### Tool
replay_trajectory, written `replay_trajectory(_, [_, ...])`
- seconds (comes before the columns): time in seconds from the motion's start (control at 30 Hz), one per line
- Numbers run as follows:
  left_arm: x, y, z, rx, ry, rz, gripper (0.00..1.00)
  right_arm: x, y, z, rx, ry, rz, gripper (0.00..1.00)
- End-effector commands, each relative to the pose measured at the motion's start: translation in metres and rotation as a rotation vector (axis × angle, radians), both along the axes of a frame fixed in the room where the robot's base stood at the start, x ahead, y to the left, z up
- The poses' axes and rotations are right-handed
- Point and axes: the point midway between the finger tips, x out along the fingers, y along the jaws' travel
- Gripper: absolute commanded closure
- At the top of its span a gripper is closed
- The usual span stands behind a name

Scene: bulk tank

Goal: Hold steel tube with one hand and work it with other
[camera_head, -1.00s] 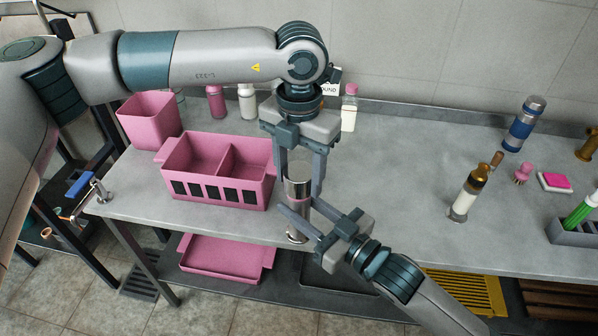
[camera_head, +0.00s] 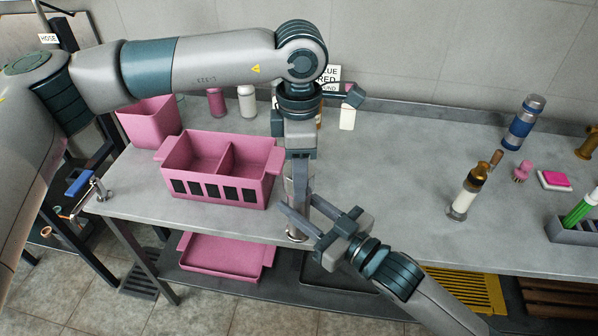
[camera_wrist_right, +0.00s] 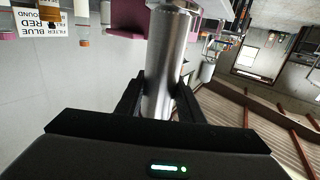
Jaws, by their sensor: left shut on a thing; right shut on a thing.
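In the right wrist view the shiny tube (camera_wrist_right: 170,55) runs between the dark fingers. My left gripper (camera_head: 299,192) points down from above and is shut on the upper part of the tube, its fingers seen nearly edge-on. My right gripper (camera_head: 301,208) reaches in from the lower right and is shut on the tube below it. It also shows in the right wrist view (camera_wrist_right: 159,82).
The divided pink caddy (camera_head: 184,161) stands close left of the tube, with a pink bin (camera_head: 150,123) behind it. A bottle with an amber top (camera_head: 467,192), a blue-banded flask (camera_head: 524,123) and a grey rack (camera_head: 573,232) stand at right. The bench middle is clear.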

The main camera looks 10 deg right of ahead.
Motion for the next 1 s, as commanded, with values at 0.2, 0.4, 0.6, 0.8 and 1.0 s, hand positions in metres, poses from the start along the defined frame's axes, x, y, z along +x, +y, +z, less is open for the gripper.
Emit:
replay_trajectory(0.2, [0.001, 0.001, 0.0, 0.002, -0.003, -0.071, 0.81, 0.0, 0.0, 0.001, 0.001, -0.003, 0.001, 1.0])
replay_trajectory(0.4, [0.001, 0.001, 0.0, 0.001, -0.002, -0.07, 0.36, 0.0, 0.0, 0.001, 0.001, -0.003, 0.001, 1.0])
replay_trajectory(0.6, [0.001, 0.0, 0.001, 0.001, -0.002, -0.07, 0.36, 0.0, 0.0, 0.001, 0.001, -0.002, 0.0, 1.0])
replay_trajectory(0.8, [0.001, 0.0, 0.015, 0.0, -0.003, -0.069, 0.36, 0.0, 0.0, 0.001, 0.001, -0.003, 0.0, 1.0])
replay_trajectory(1.0, [0.001, 0.0, 0.037, -0.001, -0.003, -0.069, 0.36, 0.0, 0.0, 0.001, 0.001, -0.003, 0.0, 1.0])
